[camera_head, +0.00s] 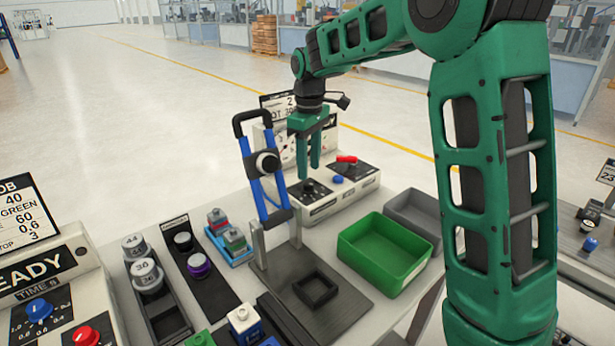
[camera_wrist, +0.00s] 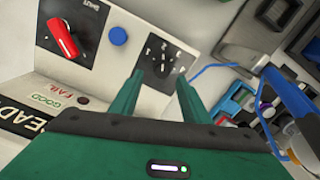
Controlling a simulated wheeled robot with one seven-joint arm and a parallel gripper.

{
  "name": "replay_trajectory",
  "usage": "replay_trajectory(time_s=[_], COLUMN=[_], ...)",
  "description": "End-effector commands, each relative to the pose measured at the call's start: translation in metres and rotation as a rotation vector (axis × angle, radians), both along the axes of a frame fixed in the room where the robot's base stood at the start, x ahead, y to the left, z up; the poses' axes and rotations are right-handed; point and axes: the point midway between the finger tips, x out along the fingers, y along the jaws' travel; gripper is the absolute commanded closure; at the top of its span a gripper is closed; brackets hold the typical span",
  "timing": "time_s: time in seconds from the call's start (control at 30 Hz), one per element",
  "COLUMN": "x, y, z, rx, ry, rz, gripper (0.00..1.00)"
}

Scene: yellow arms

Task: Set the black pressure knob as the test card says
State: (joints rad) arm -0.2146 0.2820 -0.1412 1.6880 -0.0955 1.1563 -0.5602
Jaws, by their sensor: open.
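The black pressure knob (camera_head: 308,186) seems to be the dark knob on the front panel of the white test station (camera_head: 352,190) at the back of the table. My gripper (camera_head: 309,172) points down just above it, fingers apart and empty. In the wrist view the numbered black dial plate (camera_wrist: 160,60) lies between and beyond the open fingertips of my gripper (camera_wrist: 160,76); the knob's pointer direction is too small to tell. A card (camera_head: 278,102) behind my gripper is partly hidden. Another card (camera_head: 25,215) at the left shows several numbers and GREEN.
A red switch (camera_wrist: 62,38) and a blue button (camera_wrist: 118,36) sit beside the dial. A blue-handled press (camera_head: 262,180) stands close left of my gripper. A green bin (camera_head: 385,250) and a grey bin (camera_head: 415,212) are at the right. Weights and blocks fill the front left.

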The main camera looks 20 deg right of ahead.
Motion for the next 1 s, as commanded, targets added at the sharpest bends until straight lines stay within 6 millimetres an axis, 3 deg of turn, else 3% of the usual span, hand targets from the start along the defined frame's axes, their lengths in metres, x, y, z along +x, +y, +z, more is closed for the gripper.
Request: replay_trajectory(time_s=[0.2,0.4,1.0], x=[0.002,0.002,-0.003], y=[0.0,-0.001,-0.007], z=[0.039,0.058,0.062], rx=[0.0,0.0,0.0], ry=[-0.003,-0.003,-0.001], rz=[0.0,-0.001,-0.022], gripper=[0.58,0.58,0.58])
